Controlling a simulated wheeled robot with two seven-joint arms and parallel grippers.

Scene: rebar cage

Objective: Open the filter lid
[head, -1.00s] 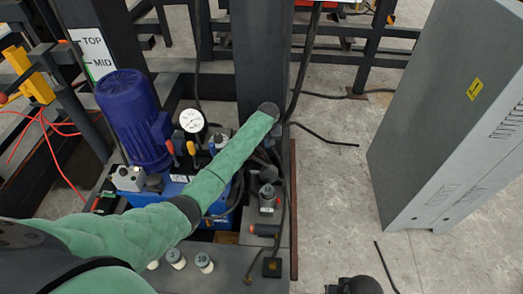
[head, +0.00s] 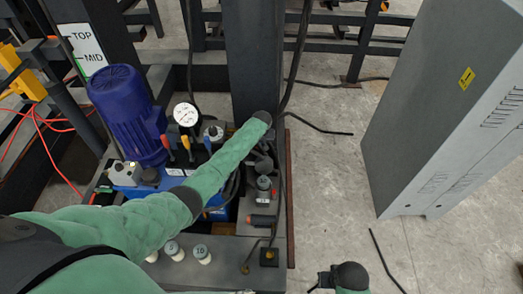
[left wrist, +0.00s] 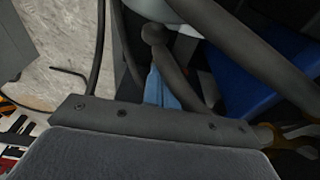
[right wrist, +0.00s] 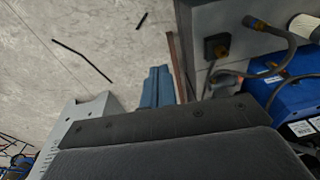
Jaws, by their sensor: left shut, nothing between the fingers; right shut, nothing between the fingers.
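The blue fingers of my left gripper (left wrist: 160,88) show in the left wrist view, shut and empty, close to dark hoses and a round dark knob (left wrist: 153,33). In the head view my green left arm reaches over the hydraulic unit; its gripper is hidden there. A grey fitting with a round cap (head: 264,184) stands just right of that arm; I cannot tell whether it is the filter or its lid. My right gripper (right wrist: 157,86) is shut and empty in the right wrist view, over floor beside the unit's edge. My right arm shows at the head view's bottom edge.
A blue motor (head: 126,112), pressure gauge (head: 185,114) and dark column (head: 254,70) crowd the unit. A grey cabinet (head: 440,120) stands right. Floor between unit and cabinet is mostly clear, with loose dark rods.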

